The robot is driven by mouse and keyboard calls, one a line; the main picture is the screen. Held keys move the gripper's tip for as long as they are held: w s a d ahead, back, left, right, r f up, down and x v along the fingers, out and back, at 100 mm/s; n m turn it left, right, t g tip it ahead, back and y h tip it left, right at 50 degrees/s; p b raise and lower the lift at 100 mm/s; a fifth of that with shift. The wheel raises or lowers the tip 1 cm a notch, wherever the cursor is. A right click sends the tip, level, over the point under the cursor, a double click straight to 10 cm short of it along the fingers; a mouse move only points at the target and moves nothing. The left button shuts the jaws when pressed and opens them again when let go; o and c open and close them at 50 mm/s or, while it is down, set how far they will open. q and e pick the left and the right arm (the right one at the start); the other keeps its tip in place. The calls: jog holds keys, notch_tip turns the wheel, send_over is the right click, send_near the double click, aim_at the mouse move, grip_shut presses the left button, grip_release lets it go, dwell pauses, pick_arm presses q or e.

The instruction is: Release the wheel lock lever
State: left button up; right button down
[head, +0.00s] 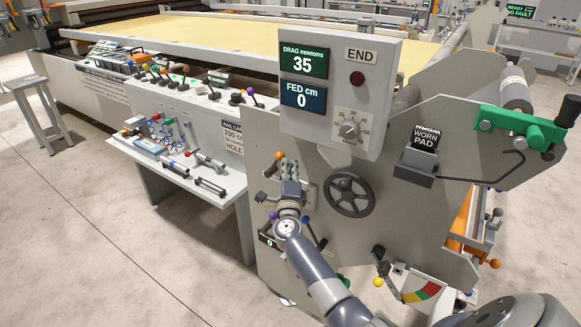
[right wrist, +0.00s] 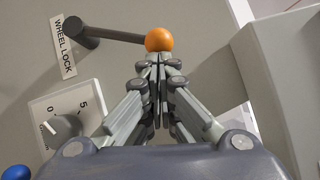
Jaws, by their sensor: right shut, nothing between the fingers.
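The wheel lock lever shows in the right wrist view as a dark pivot and rod (right wrist: 112,36) ending in an orange ball (right wrist: 159,40). The rod lies nearly level in that picture, beside a WHEEL LOCK label (right wrist: 64,47). In the head view the orange ball (head: 279,155) shows just left of my right gripper (head: 287,162), which hides part of the lever. My right gripper's fingertips (right wrist: 159,60) are shut and empty, right at the ball; I cannot tell whether they touch it. My left gripper is not in view.
A spoked handwheel (head: 349,196) is right of my gripper. A display box (head: 340,90) reading DRAG 35 and FED 0 overhangs above. A dial (right wrist: 66,127) lies below the lever in the wrist view.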

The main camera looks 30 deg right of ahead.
aim_at(279, 154)
jog(key=w+r+n+p, duration=0.1)
jog(key=p, duration=0.4)
jog(key=w+a+r+n+g+y+p, duration=0.1)
jog(key=r+n+p, duration=0.1)
jog(key=p, duration=0.3)
jog(key=shift+w+a+r+g, duration=0.2)
jog(key=shift+w+g, duration=0.1)
jog(key=shift+w, duration=0.1)
jog(key=shift+w+r+n+p, duration=0.1)
jog(key=shift+w+n+p, duration=0.2)
jog(key=shift+p, duration=0.15)
jog(key=w+a+n, duration=0.1)
jog(key=w+a, duration=0.2)
jog(key=w, duration=0.3)
jog(key=shift+w+r+g+y, duration=0.4)
jog(key=shift+r, duration=0.05)
jog(key=shift+d, duration=0.1)
